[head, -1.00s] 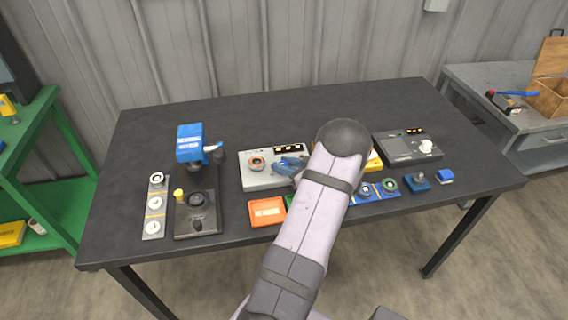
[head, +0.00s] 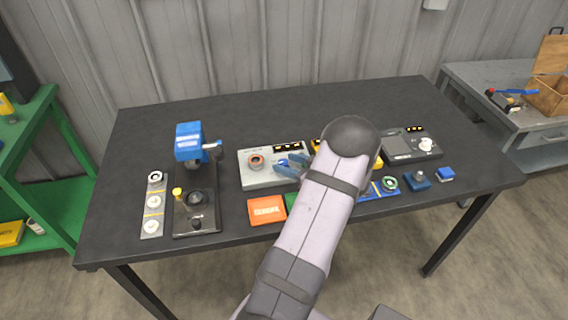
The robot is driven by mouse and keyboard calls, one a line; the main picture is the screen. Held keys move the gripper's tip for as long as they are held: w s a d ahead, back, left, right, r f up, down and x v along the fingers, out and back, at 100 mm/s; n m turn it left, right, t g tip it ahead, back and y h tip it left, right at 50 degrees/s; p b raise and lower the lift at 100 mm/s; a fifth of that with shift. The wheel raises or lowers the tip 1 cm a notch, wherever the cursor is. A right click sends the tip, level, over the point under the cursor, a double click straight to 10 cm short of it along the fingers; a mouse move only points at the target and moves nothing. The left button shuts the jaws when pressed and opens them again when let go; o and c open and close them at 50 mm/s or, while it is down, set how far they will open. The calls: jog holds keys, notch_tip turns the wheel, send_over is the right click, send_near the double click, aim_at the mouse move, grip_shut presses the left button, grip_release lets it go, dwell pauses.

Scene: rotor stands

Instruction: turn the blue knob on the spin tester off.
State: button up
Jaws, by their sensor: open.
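The spin tester appears to be the light grey box (head: 262,180) in the middle of the table, with a copper-coloured rotor (head: 256,161) on its left part and a dark display strip along its back edge. A small blue patch (head: 282,162) on its right part looks like the blue knob, partly covered by my gripper. My gripper (head: 284,167) has blue-grey fingers, open, over the right part of the box, close to the knob. I cannot tell whether they touch it. The knob's pointing direction is too small to read.
A blue-headed press (head: 189,142) on a dark base stands left, beside a grey strip (head: 153,226) of white rotors. An orange tray (head: 267,210) lies in front of the tester. Right of my arm are a dark grey device (head: 398,147) and small blue blocks (head: 417,180). The table's back is clear.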

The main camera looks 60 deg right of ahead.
jog(key=shift+b+v, duration=0.45)
jog(key=shift+v, duration=1.95)
jog(key=shift+w, duration=0.1)
